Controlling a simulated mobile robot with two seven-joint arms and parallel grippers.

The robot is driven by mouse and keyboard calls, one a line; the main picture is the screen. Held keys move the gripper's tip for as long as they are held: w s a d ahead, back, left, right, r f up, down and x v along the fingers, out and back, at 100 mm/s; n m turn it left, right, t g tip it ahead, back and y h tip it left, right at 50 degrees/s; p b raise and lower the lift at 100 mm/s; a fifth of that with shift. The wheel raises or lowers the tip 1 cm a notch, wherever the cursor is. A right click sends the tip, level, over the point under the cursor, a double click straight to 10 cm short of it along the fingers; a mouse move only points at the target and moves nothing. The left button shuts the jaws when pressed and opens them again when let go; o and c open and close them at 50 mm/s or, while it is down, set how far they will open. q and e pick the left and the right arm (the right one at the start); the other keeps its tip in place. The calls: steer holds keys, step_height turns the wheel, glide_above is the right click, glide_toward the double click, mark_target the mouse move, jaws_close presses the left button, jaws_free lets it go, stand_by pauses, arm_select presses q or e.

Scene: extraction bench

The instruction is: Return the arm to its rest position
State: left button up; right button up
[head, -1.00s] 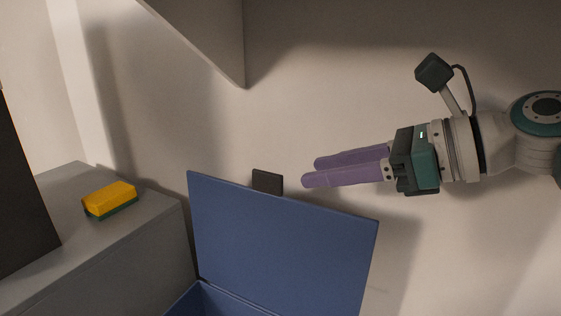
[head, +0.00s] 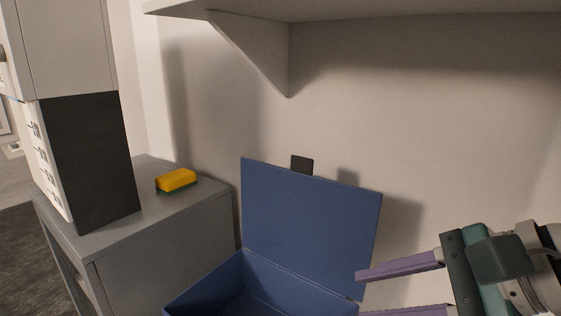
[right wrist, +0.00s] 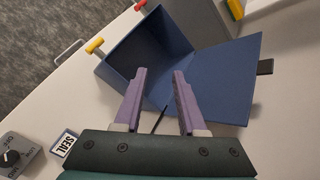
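My right gripper (head: 360,292) comes in from the right in the head view. Its two purple fingers are spread apart with nothing between them. It is at the right of the open blue box (head: 215,291), in front of the raised lid (head: 305,220). In the right wrist view the gripper (right wrist: 159,76) points toward the blue box (right wrist: 130,62), and its fingers cover part of it. The lid (right wrist: 228,75) lies to the right there. My left gripper is not in view.
A yellow and green sponge (head: 176,180) lies on a grey cabinet (head: 150,235) beside a tall dark-sided unit (head: 95,160). A shelf bracket (head: 265,55) hangs above.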

steer(key=s+d+f+n+g+h, duration=0.1)
steer(key=s+d+f+n+h, duration=0.25)
steer(key=s+n, duration=0.6)
steer(key=s+d+f+n+g+h, duration=0.1)
steer(key=s+d+f+n+h, duration=0.2)
steer(key=s+n, duration=0.6)
step_height(320, 180, up, 22)
steer(key=s+d+h+p, duration=0.1)
steer(key=s+p, duration=0.1)
steer(key=p, duration=1.7)
steer(key=shift+f+p, duration=0.2)
steer(key=shift+p, duration=0.15)
steer(key=shift+s+h, duration=0.1)
steer(key=shift+h, duration=0.15)
